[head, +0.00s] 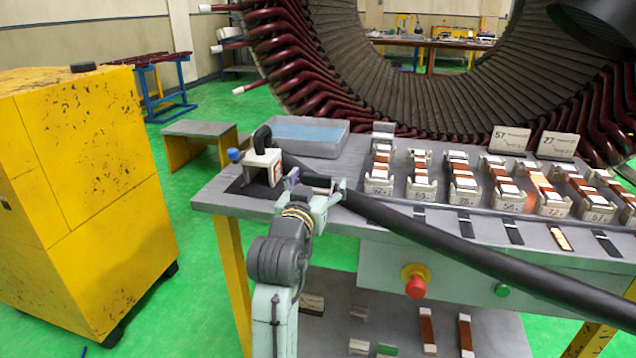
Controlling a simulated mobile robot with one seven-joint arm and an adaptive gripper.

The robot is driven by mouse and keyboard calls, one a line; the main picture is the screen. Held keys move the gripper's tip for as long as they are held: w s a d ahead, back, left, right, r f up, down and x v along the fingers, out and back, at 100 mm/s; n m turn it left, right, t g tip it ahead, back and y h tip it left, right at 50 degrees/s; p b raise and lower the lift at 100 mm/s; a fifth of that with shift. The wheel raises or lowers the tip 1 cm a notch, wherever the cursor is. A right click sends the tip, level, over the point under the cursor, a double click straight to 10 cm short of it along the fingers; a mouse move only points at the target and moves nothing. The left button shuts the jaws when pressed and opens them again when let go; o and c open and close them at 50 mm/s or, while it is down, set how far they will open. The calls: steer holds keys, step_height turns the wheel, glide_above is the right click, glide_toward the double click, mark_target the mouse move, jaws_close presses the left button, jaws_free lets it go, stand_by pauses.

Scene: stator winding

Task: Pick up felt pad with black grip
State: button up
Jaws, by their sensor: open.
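A cream block with a black loop-shaped grip (263,168), which looks like the felt pad, stands on a dark mat (236,187) at the left end of the grey workbench. A blue knob (234,155) shows at its left side. My gripper (316,184) is open and lies just right of the block in the picture. A dark bar passes behind and between its fingers. I see no grip on the pad, and cannot tell how far the fingers are from it in depth.
A long black tube (450,243) crosses the bench front to the lower right. Rows of labelled holders (464,185) fill the bench's right. A yellow cabinet (85,200) stands left, with green floor between.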

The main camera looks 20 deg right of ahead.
steer(key=shift+w+d, duration=0.3)
steer(key=shift+w, duration=0.3)
steer(key=shift+c, duration=0.4)
steer(key=c, duration=1.2)
